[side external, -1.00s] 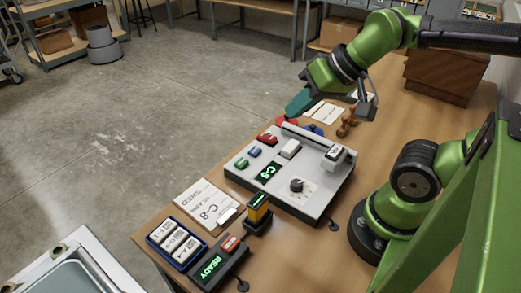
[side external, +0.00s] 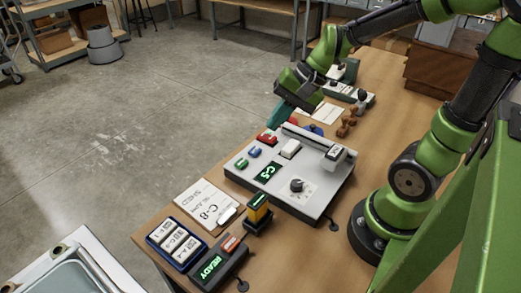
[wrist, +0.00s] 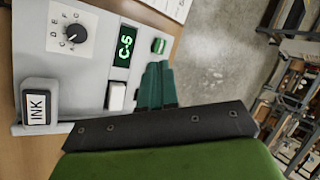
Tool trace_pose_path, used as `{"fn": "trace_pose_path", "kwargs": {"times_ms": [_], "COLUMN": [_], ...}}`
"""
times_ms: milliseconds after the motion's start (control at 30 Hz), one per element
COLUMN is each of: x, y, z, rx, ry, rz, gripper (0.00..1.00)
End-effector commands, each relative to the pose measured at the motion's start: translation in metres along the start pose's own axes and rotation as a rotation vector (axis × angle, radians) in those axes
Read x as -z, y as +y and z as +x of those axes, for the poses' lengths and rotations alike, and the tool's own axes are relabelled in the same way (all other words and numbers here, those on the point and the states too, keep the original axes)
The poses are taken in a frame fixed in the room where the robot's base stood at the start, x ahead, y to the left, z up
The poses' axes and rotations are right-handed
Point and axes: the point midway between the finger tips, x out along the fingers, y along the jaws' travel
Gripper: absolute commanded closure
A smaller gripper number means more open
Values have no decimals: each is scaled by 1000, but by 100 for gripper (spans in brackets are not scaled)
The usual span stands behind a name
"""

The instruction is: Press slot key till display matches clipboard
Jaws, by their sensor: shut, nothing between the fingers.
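My gripper (side external: 275,119) is shut and empty, above the back left edge of the grey panel (side external: 318,205), near the red key (side external: 267,139). In the wrist view my gripper (wrist: 156,80) hides part of the key row. A blue key (side external: 254,152) and a green key (side external: 242,163) sit beside the red one; the green key also shows in the wrist view (wrist: 158,46). A white key (side external: 290,149) lies right of them. The green-lit display (wrist: 124,45) appears to read C-5. The clipboard (side external: 207,205) carries C-8.
A dial (side external: 297,185) and an INK block (side external: 335,155) are on the panel. Stamps (side external: 347,125) and papers lie behind. The floor lies left of the table.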

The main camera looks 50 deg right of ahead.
Motion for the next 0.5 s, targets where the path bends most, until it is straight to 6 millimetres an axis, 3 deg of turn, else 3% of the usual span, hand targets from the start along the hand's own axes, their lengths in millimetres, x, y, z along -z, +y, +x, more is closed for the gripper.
{"fn": "trace_pose_path", "kwargs": {"times_ms": [233, 500], "x": [49, 65], "y": [-10, -31], "z": [34, 33], "rx": [118, 225], "ry": [-80, -96], "rz": [467, 625], "gripper": [100, 100]}}
